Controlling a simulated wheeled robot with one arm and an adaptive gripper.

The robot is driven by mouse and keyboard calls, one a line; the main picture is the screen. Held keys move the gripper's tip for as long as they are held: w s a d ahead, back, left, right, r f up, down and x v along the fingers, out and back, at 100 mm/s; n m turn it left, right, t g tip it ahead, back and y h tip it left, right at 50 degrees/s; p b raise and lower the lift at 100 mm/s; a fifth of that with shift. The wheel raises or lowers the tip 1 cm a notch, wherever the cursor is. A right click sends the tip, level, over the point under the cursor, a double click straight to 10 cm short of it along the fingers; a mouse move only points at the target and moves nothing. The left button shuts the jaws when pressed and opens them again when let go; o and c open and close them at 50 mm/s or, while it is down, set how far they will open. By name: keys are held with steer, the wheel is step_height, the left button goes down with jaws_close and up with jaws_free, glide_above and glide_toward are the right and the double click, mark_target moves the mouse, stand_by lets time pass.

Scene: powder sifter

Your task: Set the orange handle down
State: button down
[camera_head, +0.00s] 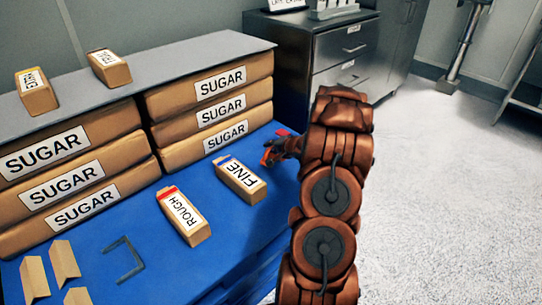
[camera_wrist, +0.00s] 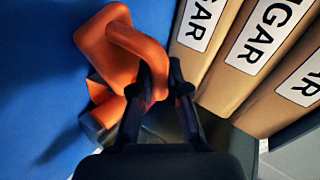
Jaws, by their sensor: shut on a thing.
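The orange handle (camera_wrist: 106,48) is in the grip of my gripper (camera_wrist: 165,85), with its bar between the two black fingers in the wrist view. It appears just over the blue tabletop; I cannot tell whether it touches it. In the head view a small part of the orange handle (camera_head: 267,157) shows at the end of my gripper (camera_head: 276,152), near the right end of the blue table (camera_head: 120,210), and my arm hides much around it. Another orange piece (camera_wrist: 103,112) shows behind the handle in the wrist view.
Sugar bags (camera_head: 207,115) are stacked along the back of the table. A box marked FINE (camera_head: 240,180) and a box marked ROUGH (camera_head: 184,216) lie left of my gripper. A dark bracket (camera_head: 123,260) and tan angled pieces (camera_head: 64,262) lie at the front left.

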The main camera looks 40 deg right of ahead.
mark_target(271, 155)
step_height(271, 155, down, 4)
steer(key=shift+r+b, duration=0.15)
steer(key=shift+b, duration=0.85)
steer(key=shift+r, duration=0.15)
steer(key=shift+p, duration=0.3)
steer(key=c, duration=1.2)
jaws_free()
steer(key=shift+o, duration=0.2)
